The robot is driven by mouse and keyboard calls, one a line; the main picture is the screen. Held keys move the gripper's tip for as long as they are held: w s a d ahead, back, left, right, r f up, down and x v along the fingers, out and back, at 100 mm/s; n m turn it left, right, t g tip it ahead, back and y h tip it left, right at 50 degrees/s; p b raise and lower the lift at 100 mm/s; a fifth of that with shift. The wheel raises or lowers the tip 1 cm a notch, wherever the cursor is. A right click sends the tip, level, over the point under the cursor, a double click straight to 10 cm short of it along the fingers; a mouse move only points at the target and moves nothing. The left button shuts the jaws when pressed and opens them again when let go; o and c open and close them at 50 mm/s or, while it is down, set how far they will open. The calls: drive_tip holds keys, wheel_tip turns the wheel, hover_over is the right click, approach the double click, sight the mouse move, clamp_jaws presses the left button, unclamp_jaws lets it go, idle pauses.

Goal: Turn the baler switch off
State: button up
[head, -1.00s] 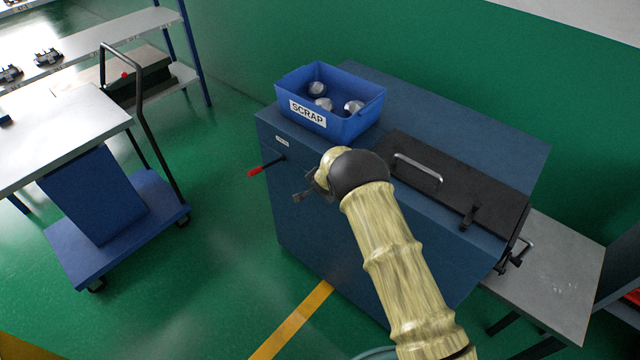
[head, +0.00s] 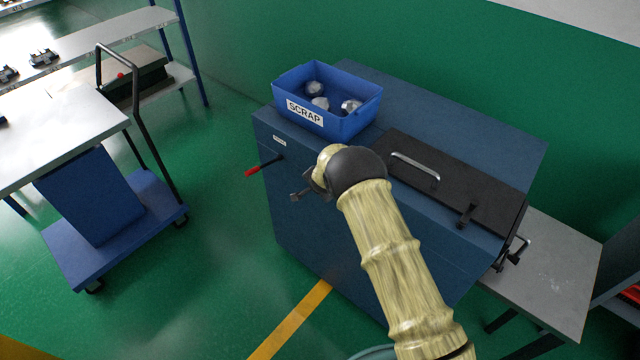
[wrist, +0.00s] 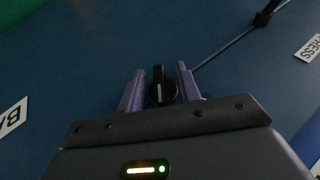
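The baler (head: 330,235) is a dark blue cabinet in the middle of the head view. Its switch (wrist: 160,92), a round black knob with a raised bar and a pale line, shows in the wrist view on the blue front panel. The bar stands about upright in that picture. My gripper (wrist: 160,82) is open, with one purple finger on each side of the switch and a gap to each; I cannot tell how deep the fingers reach around it. In the head view my gripper (head: 300,194) is at the baler's front, and the switch is hidden there.
A red-handled lever (head: 264,166) sticks out of the front panel, left of my gripper. A blue SCRAP bin (head: 350,127) with several crumpled foil balls and a black lid (head: 455,190) with a handle are on top. A cart (head: 110,235) stands at left, with green floor between.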

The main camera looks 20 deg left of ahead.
drive_tip(key=b+v, duration=0.1)
drive_tip(key=v, duration=1.5)
drive_tip(key=shift+s+d+r+b, duration=0.2)
drive_tip(key=shift+r+b, duration=0.1)
drive_tip(key=shift+b, duration=0.1)
drive_tip(key=s+d+r+n+g+h+p, duration=0.1)
drive_tip(key=s+d+r, duration=0.25)
drive_tip(key=d, duration=0.65)
drive_tip(key=s+d+r+n+g, duration=0.1)
drive_tip(key=s+d+r+n, duration=0.1)
drive_tip(key=d+r, duration=0.5)
drive_tip(key=s+d+r+n+g+h+p, duration=0.1)
drive_tip(key=s+d+n+h, duration=0.1)
drive_tip(key=s+d, duration=1.4)
drive_tip(key=shift+d+r+n+g, duration=0.3)
drive_tip(key=shift+d+g, duration=0.1)
drive_tip(key=shift+d, duration=0.2)
drive_tip(key=shift+d, duration=0.15)
